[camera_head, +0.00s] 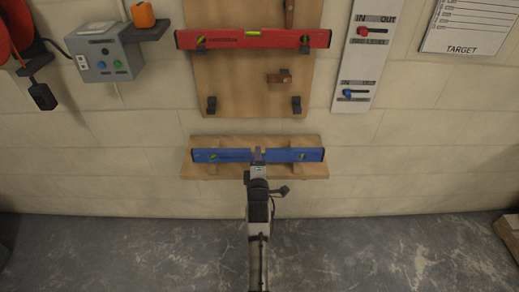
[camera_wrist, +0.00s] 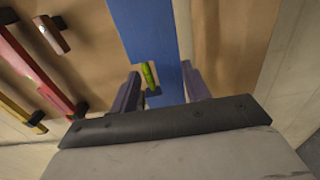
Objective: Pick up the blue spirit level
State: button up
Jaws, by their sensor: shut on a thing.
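The blue spirit level (camera_head: 222,156) lies level along a wooden shelf (camera_head: 254,174) low on the wall, with green vials in it. My gripper (camera_head: 259,154) reaches it from the front and is shut on its middle. In the wrist view, the blue level (camera_wrist: 146,28) runs between the two fingers of my gripper (camera_wrist: 160,90), with its green middle vial between them. The fingers hide part of the level's middle. I cannot tell whether the level is clear of the shelf or resting on it.
A red spirit level (camera_head: 280,39) rests on brackets on a wooden board (camera_head: 245,85) above. Two empty black brackets stick out below it. A grey control box (camera_head: 104,52) is at upper left and a white IN/OUT panel (camera_head: 362,60) at right.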

jog(key=s+p, duration=0.1)
jog(key=s, duration=0.4)
jog(key=shift+s+r+p, duration=0.1)
jog(key=shift+s+p, duration=0.2)
dwell(0.4)
